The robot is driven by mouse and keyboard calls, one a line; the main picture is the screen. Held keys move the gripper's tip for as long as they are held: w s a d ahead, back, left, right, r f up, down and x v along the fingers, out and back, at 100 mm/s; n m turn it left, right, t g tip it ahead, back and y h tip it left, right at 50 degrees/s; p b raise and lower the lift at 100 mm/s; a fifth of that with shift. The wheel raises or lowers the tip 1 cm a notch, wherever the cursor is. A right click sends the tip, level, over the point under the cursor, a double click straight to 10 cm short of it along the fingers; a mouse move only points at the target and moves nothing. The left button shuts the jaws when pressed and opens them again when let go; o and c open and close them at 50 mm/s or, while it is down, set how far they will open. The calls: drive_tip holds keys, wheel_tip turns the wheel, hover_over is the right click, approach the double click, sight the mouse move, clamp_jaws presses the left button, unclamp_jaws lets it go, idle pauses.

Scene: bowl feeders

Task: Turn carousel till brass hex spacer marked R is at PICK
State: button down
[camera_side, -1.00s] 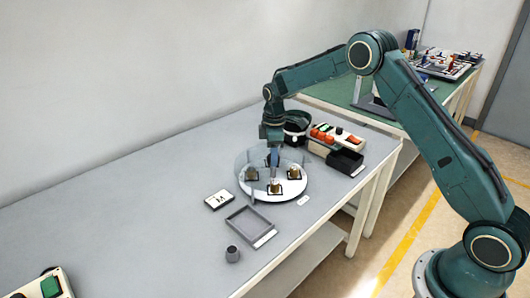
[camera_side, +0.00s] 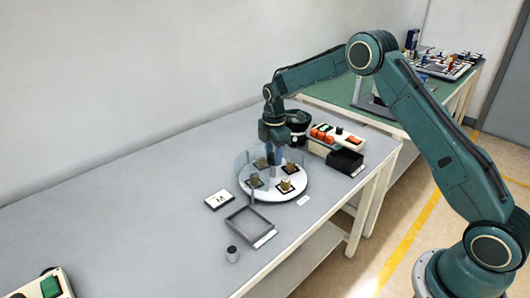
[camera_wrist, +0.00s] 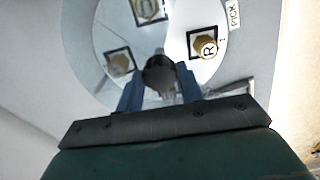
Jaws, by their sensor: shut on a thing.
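The round carousel (camera_side: 272,197) carries several brass hex spacers on dark square seats under a partly clear cover. In the wrist view the spacer marked R (camera_wrist: 206,46) sits beside the white PICK label (camera_wrist: 234,15), roughly on the line from the carousel's middle to that label. In the side view a spacer (camera_side: 285,184) stands at the front right, near a white label (camera_side: 303,201); its letter is too small to read there. My gripper (camera_side: 274,164) is over the carousel's middle, its blue fingers shut on the dark round knob (camera_wrist: 160,75).
A control box (camera_side: 335,138) and a black bin (camera_side: 345,161) stand behind right. The table's left side is mostly clear.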

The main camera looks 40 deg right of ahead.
drive_tip(key=shift+r+n, duration=0.1)
drive_tip(key=shift+n, duration=1.3)
drive_tip(key=c, duration=0.9)
unclamp_jaws()
wheel_tip(320, 180, up, 14)
